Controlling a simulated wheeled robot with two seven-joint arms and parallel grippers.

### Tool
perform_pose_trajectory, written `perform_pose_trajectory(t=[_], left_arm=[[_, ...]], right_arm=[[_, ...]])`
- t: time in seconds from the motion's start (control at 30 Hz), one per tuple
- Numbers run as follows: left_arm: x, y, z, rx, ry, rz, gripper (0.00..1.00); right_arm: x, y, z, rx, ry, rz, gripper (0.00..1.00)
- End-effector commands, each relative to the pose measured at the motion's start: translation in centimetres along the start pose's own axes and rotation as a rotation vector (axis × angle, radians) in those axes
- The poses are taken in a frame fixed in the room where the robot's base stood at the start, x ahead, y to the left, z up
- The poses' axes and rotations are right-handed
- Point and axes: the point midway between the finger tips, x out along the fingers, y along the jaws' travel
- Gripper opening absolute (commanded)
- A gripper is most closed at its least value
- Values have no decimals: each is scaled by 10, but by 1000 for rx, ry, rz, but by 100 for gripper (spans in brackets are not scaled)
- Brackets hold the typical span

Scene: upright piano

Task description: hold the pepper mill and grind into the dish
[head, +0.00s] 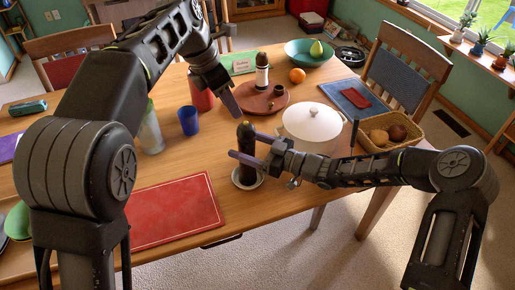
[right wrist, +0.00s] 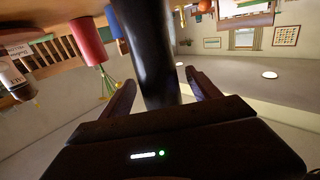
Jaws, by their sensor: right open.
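The pepper mill (head: 246,168) is a tall dark upright piece near the table's front edge. Its foot appears to be in or just over a small white dish (head: 260,183); I cannot tell if they touch. My right gripper (head: 243,144) is open, with one finger on each side of the mill. In the right wrist view the mill's dark body (right wrist: 150,55) rises between the spread fingers (right wrist: 160,95), with a gap visible at the right finger. My left gripper (head: 230,103) hangs above the table left of a round brown board; its finger opening is hard to see.
A white lidded pot (head: 312,130) stands right of the mill, close to my right arm. The brown board (head: 272,100) holds a labelled bottle (head: 262,78). A blue cup (head: 189,121), a red cylinder (head: 203,98) and a red mat (head: 175,212) lie leftward. A basket (head: 405,140) is at right.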

Motion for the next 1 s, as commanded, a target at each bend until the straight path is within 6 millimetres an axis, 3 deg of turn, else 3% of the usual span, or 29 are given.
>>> perform_pose_trajectory(t=[0.2, 0.5, 1.0], left_arm=[[0, 0, 0, 0, 0, 0, 36], [0, 0, 0, 0, 0, 0, 36], [0, 0, 0, 0, 0, 0, 36]], right_arm=[[20, 0, 0, 0, 0, 1, 71], [22, 1, 0, 0, 0, 1, 71], [22, 0, 0, 0, 0, 1, 30]])
